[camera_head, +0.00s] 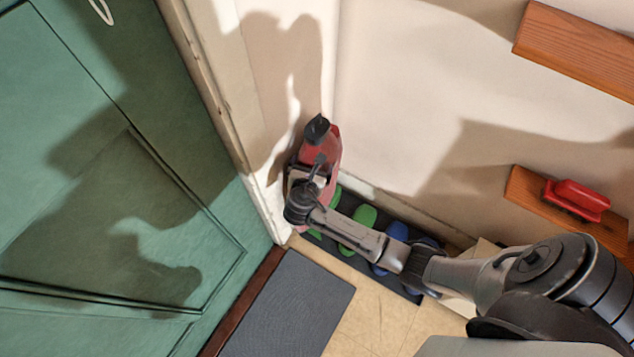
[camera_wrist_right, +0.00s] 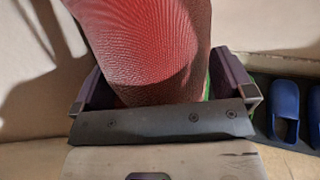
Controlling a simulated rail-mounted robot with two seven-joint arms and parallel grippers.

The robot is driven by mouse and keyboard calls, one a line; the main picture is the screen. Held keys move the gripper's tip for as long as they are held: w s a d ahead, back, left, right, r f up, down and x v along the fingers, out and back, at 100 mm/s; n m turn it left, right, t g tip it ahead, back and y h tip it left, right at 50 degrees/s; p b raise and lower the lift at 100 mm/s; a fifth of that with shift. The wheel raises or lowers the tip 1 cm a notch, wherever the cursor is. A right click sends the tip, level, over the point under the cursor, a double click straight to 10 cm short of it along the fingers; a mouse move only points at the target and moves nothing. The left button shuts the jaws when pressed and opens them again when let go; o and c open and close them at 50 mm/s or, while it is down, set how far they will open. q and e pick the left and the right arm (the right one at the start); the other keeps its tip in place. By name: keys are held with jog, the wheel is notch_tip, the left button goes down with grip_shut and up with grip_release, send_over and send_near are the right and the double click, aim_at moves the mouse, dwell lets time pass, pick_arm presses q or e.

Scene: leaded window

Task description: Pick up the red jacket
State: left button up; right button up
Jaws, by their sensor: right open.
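The red jacket (camera_head: 332,143) hangs in the corner beside the green door, under a dark hook-like piece (camera_head: 317,128). In the right wrist view the red jacket (camera_wrist_right: 145,45) fills the middle, as a rounded hanging shape of ribbed-looking cloth. My right gripper (camera_head: 312,172) is at the jacket, and its wrist hides part of the cloth in the head view. In the wrist view my right gripper (camera_wrist_right: 165,88) is open, with one finger on each side of the jacket. Whether the fingers touch the cloth I cannot tell. My left gripper is not in view.
Green and blue slippers (camera_head: 364,216) stand on a dark mat along the wall below my right arm. A grey doormat (camera_head: 287,305) lies before the green door (camera_head: 150,170). A wooden shelf (camera_head: 520,190) at right holds a red brush-like object (camera_head: 580,198); another wooden board (camera_head: 580,45) is above.

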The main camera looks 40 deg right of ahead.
jog(key=c, duration=1.3)
jog(key=shift+r, duration=0.1)
jog(key=shift+r, duration=0.1)
